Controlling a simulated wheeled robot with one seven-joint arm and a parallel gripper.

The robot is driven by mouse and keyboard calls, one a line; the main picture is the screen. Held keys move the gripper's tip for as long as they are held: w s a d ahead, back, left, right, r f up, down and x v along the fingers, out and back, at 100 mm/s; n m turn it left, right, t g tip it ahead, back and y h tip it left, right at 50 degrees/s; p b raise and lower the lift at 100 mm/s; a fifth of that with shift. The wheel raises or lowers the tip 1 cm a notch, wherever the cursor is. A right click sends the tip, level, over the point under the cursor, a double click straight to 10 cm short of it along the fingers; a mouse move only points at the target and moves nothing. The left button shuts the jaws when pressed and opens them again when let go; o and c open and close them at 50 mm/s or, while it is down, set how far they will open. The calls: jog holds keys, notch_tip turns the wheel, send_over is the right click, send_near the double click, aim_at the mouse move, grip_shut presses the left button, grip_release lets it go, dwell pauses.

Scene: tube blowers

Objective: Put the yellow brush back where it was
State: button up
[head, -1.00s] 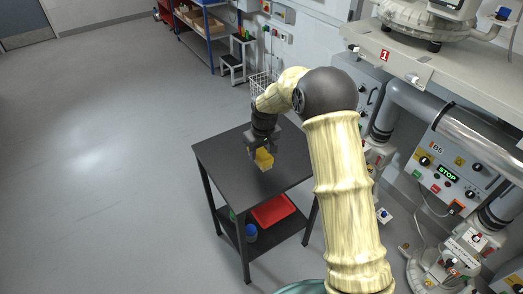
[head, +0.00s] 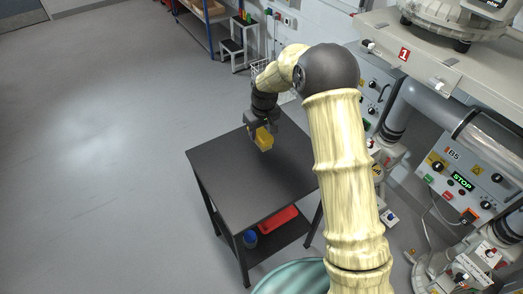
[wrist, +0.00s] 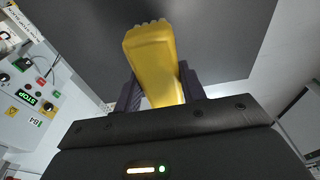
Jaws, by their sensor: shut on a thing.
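The yellow brush (head: 264,139) is held in my gripper (head: 258,127) over the far part of the dark table (head: 225,175). In the wrist view the brush (wrist: 153,58) is between the two dark fingers of my gripper (wrist: 160,95), which are shut on it. Its scalloped end points away from the gripper. The table's dark top (wrist: 225,40) lies behind it. In the head view the brush appears a little above the top, and I cannot tell the exact gap.
The table's lower shelf carries a red tray (head: 278,221) and a blue container (head: 250,238). Machines with control panels (head: 462,180) stand at the right. The visible table top is otherwise bare. Open grey floor (head: 90,170) lies to the left.

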jog(key=shift+w, duration=0.3)
jog(key=shift+s+d, duration=0.2)
jog(key=shift+s, duration=0.25)
jog(key=f, duration=0.3)
jog(key=f+p, duration=0.1)
jog(key=f, duration=0.2)
jog(key=shift+w+a, duration=0.1)
jog(key=shift+w, duration=0.1)
jog(key=shift+f+p, duration=0.35)
jog(key=shift+f, duration=1.6)
jog(key=o, duration=0.9)
